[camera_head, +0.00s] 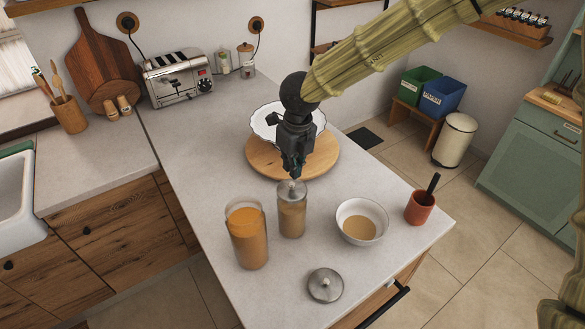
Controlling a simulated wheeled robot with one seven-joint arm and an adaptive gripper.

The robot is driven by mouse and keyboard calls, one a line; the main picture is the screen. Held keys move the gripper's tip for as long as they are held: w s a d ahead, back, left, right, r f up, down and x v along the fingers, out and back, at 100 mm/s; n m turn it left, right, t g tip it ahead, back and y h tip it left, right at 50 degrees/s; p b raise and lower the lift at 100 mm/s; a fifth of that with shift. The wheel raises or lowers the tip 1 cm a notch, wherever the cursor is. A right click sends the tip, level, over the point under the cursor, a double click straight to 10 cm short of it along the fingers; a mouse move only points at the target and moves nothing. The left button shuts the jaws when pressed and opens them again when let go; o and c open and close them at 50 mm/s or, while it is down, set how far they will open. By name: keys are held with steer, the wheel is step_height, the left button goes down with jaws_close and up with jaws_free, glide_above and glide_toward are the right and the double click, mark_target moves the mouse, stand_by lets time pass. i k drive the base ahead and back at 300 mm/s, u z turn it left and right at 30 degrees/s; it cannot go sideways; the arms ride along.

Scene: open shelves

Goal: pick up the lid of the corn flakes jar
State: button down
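A glass jar with tan contents (291,218) stands upright on the counter with a grey metal lid (287,190) on top. A larger glass jar with orange contents (249,240) stands to its left, its top uncovered. A loose round metal lid with a knob (326,286) lies on the counter in front. No labels are readable, so I cannot tell which jar holds corn flakes. My dark gripper (294,172) points down right at the tan jar's lid knob. Its fingertips overlap the knob in this view; contact and finger gap are unclear.
A white bowl with tan contents (361,222) and a terracotta cup with a dark-handled utensil (420,208) stand to the right. Behind my gripper, a white plate (262,122) rests on a round wooden board (265,163). The counter's front edge lies near the loose lid.

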mark_target(324, 285)
steer(key=k, duration=1)
